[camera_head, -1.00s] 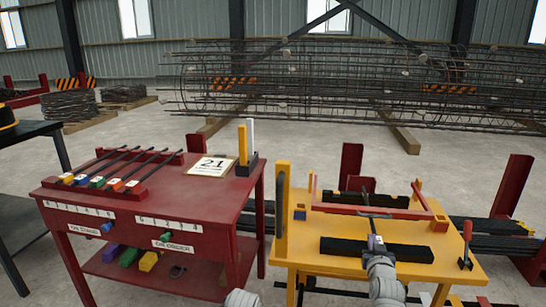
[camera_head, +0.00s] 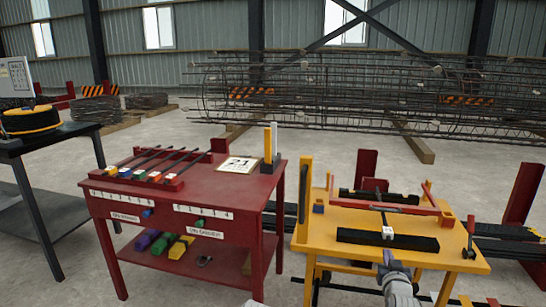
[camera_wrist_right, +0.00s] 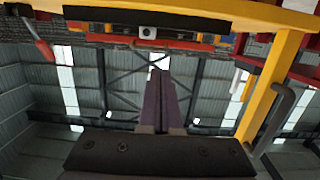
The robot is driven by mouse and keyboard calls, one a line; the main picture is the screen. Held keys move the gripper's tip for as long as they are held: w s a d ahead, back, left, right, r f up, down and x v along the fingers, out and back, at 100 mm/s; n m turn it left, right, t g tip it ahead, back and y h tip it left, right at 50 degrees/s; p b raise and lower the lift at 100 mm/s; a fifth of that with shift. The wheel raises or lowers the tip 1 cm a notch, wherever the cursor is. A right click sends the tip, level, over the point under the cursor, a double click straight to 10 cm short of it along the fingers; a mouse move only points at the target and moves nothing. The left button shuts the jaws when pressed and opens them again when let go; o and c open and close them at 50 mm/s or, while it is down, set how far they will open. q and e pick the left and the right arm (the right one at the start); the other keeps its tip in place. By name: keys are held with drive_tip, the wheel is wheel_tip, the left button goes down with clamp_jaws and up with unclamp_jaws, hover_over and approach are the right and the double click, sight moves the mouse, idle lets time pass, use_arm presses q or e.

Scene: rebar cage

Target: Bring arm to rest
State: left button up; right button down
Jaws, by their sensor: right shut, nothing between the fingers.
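My right gripper (camera_head: 389,256) is in front of the yellow bench (camera_head: 455,262), at its near edge in the head view. In the right wrist view its two dark fingers (camera_wrist_right: 166,75) lie side by side, shut with nothing between them. The gripper is apart from a small white-faced piece (camera_head: 388,232) on the black block (camera_head: 350,236) of the bench. A thin dark rod (camera_head: 384,217) runs back from that piece. Only a grey bit of what looks like my left arm (camera_head: 252,303) shows at the bottom edge; the left gripper is out of frame.
The yellow bench has a tall post (camera_head: 304,195) at its left and a red-handled lever (camera_head: 470,226) at its right. A red table (camera_head: 235,190) with rods and a clipboard (camera_head: 241,165) stands to the left. A dark table (camera_head: 60,130) is far left. The rebar cage (camera_head: 350,95) lies behind.

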drive_tip(key=s+a+f+n+g+y, duration=0.2)
drive_tip(key=s+a+f+g, duration=0.15)
drive_tip(key=a+f, duration=0.5)
drive_tip(key=s+a+f+n+g+y, duration=0.2)
drive_tip(key=a+f+g, duration=0.35)
drive_tip(key=a, duration=0.55)
drive_tip(key=s+a+f+n+g+h, duration=0.15)
drive_tip(key=s+a+g, duration=0.25)
drive_tip(key=s, duration=0.5)
drive_tip(key=s+a+f+n+g, duration=0.1)
drive_tip(key=s+a+f+g, duration=0.25)
drive_tip(key=s, duration=0.45)
wheel_tip(320, 180, up, 36)
drive_tip(key=p, duration=3.5)
drive_tip(key=shift+w+f, duration=0.15)
drive_tip(key=shift+f, duration=0.05)
drive_tip(key=shift+a+f+t, duration=0.1)
drive_tip(key=shift+f+t, duration=0.05)
drive_tip(key=shift+t, duration=0.1)
